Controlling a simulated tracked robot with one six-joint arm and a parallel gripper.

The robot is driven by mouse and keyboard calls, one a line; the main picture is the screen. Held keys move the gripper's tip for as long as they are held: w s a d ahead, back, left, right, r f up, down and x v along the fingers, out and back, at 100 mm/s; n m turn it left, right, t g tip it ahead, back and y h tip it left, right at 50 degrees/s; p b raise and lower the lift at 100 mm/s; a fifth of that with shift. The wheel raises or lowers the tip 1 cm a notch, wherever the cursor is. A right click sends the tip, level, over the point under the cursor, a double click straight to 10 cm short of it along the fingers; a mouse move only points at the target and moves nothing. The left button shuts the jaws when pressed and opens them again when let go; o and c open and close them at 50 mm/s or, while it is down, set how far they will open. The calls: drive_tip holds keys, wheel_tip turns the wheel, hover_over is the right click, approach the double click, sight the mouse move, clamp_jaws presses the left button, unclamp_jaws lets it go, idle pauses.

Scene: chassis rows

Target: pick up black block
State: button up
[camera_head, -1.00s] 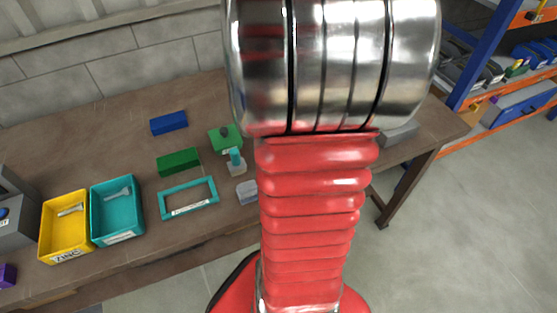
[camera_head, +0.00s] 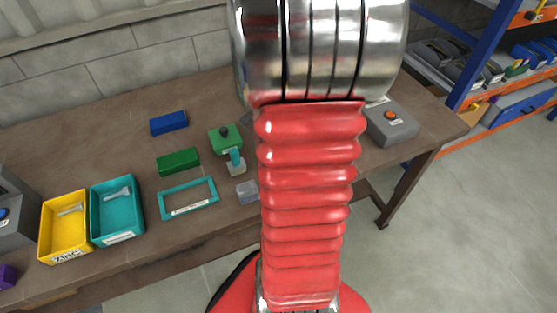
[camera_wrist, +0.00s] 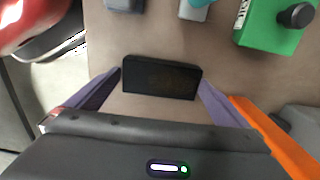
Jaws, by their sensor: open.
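The black block (camera_wrist: 161,77) lies on the brown workbench in the wrist view, between the two fingers of my gripper (camera_wrist: 160,88). The purple-grey fingers are apart, one near each end of the block. I cannot tell whether either finger touches it. In the head view the block and my gripper are hidden behind my arm.
The workbench (camera_head: 90,140) carries a blue block (camera_head: 169,123), a green block (camera_head: 178,161), a green box with a dark knob (camera_head: 225,139), a teal frame (camera_head: 188,198), yellow (camera_head: 43,232) and teal (camera_head: 140,205) bins, and a grey button box (camera_head: 391,124).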

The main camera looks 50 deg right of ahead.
drive_tip(key=shift+c, duration=0.6)
drive_tip(key=c, duration=1.1)
wheel_tip(320, 180, up, 10)
drive_tip(key=shift+r, duration=0.1)
idle(0.3)
